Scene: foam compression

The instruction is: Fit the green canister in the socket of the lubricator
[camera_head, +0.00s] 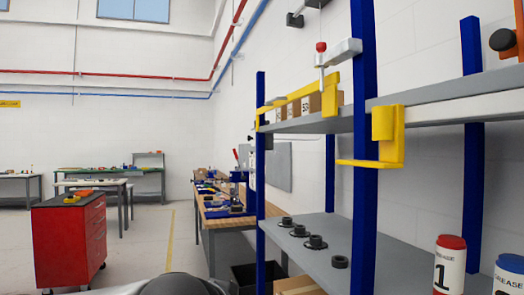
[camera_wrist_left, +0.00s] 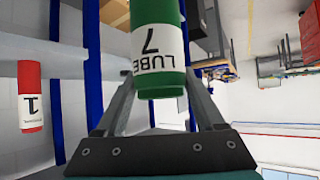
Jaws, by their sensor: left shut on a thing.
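The green canister (camera_wrist_left: 158,80), with a white label reading "LUBE 7", is in the left wrist view. It is between the fingers of my left gripper (camera_wrist_left: 160,88), which is shut on it. The canister's far end runs out of the top of that view. Neither gripper shows in the head view, and my right gripper is in no view. I cannot tell for sure which thing is the lubricator; a yellow bracket (camera_head: 386,138) is on a blue shelf post in the head view. No socket can be made out.
A grey shelf (camera_head: 335,262) carries several black rings (camera_head: 316,242). A red-capped canister (camera_head: 449,265) marked 1 and a blue-capped grease canister (camera_head: 509,275) stand at the right. Blue posts (camera_head: 363,200) rise at the shelf. A red cabinet (camera_head: 70,240) stands on open floor at left.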

